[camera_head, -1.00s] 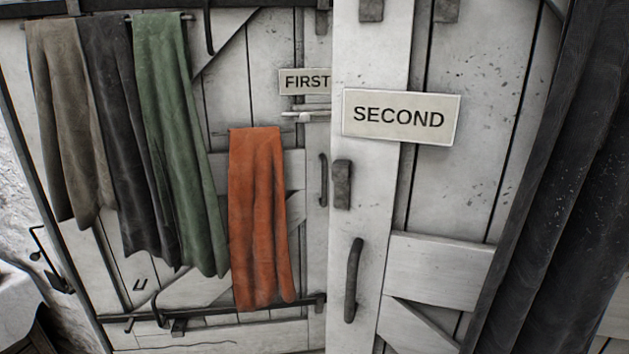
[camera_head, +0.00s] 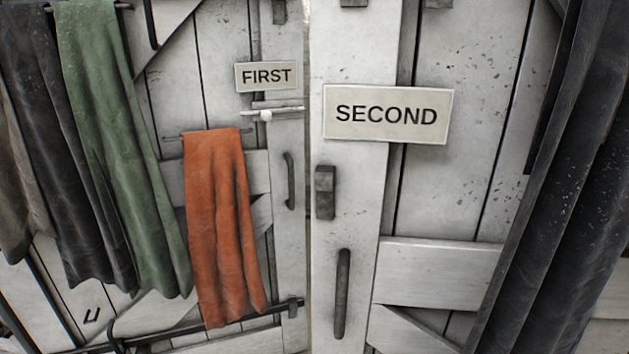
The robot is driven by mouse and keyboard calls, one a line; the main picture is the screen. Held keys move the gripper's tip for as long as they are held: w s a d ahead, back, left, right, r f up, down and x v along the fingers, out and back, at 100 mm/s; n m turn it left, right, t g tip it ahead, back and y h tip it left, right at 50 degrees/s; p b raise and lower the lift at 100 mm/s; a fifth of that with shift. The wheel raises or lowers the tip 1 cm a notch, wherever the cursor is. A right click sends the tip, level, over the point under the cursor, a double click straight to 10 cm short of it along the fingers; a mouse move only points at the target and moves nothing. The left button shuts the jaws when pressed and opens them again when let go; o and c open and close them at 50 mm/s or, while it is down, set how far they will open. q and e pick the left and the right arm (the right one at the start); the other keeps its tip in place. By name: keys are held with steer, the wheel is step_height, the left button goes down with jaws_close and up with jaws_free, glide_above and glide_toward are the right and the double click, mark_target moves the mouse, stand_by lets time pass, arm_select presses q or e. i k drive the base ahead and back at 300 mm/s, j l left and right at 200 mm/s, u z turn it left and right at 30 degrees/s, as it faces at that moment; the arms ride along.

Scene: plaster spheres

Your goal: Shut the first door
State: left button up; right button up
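The first door (camera_head: 291,248) is a white plank door on the left in the head view, with a FIRST sign (camera_head: 267,77) near its right edge. Below the sign is a pale horizontal bar or latch (camera_head: 272,112). A dark vertical handle (camera_head: 290,181) sits lower on the same edge. A narrow gap shows between this door and the second door (camera_head: 342,220) on the right. I cannot tell how far the first door stands open. Neither of my grippers is in view.
The second door carries a SECOND sign (camera_head: 387,115), a dark block (camera_head: 325,192) and a dark handle (camera_head: 342,294). An orange cloth (camera_head: 219,225) and a green cloth (camera_head: 120,150) hang at the first door, with darker cloths further left. Dark drapery (camera_head: 570,190) hangs at the right.

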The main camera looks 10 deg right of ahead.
mark_target(136, 191)
steer(key=i+j+z, duration=0.25)
steer(key=j, duration=0.25)
steer(key=i+j+z, duration=0.1)
steer(key=j, duration=0.2)
steer(key=i+j, duration=0.15)
steer(key=j, duration=0.25)
steer(key=i+j+z, duration=0.1)
steer(key=j, duration=0.35)
